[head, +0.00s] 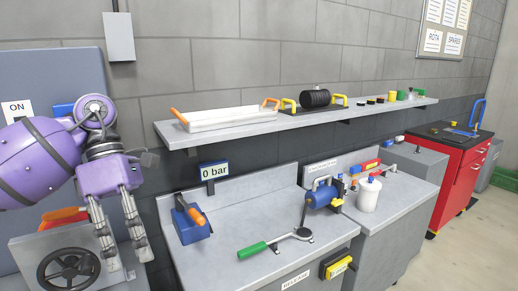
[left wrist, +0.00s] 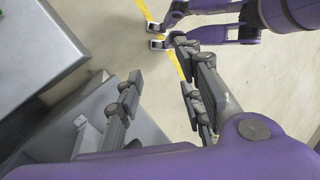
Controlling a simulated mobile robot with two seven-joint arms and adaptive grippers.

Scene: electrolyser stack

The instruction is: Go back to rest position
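My left gripper (head: 128,258) hangs at the left of the head view, in front of the grey cabinet with the handwheel. Its two fingers point down and stand apart with nothing between them. It also shows open and empty in the left wrist view (left wrist: 160,65), above the floor and beside grey furniture. My right gripper (left wrist: 157,36) shows at the top of the left wrist view. Its two fingertips are apart, with no object seen between them. It is not in the head view.
A grey bench carries a green-handled lever tool (head: 266,247), a blue pump (head: 322,195) and a white bottle (head: 369,194). A shelf above holds a white tray (head: 228,118). A black handwheel (head: 70,268) is close to my left gripper. Open floor lies at right.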

